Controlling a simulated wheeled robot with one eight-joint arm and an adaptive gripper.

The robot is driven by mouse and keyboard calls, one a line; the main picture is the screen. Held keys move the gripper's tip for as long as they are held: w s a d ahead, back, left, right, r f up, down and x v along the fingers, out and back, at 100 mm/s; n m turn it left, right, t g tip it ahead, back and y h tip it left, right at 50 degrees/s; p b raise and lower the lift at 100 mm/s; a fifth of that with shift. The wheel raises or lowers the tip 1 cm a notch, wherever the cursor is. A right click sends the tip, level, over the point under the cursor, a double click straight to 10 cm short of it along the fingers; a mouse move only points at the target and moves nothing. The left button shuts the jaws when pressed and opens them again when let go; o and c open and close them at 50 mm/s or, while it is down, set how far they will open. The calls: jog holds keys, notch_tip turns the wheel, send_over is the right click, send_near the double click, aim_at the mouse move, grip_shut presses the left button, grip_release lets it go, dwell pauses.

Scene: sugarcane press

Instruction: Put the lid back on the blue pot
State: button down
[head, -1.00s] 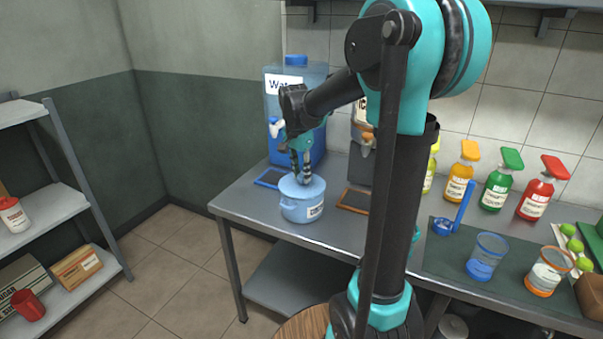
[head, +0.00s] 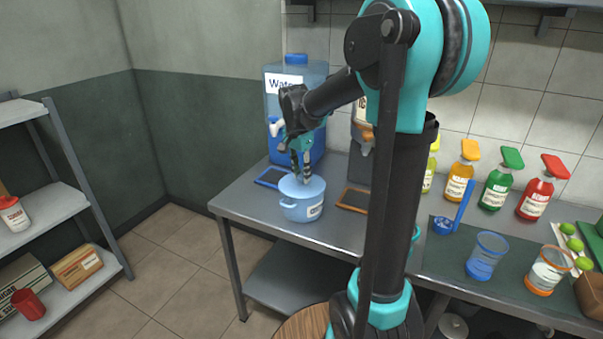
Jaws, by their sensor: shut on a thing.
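My gripper (head: 301,180) points down over the pot from above and is shut at the middle of the lid. The fingers hide the lid's knob.
A water dispenser (head: 290,90) stands close behind the pot, with a blue-framed tray (head: 270,178) before it. A brown-framed tray (head: 354,200) lies to the right. A blue ladle, cups (head: 487,256) and several bottles (head: 497,180) stand farther right.

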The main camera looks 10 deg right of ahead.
jog(key=c, duration=1.1)
grip_release()
jog(key=o, duration=0.5)
jog(key=shift+r, duration=3.45)
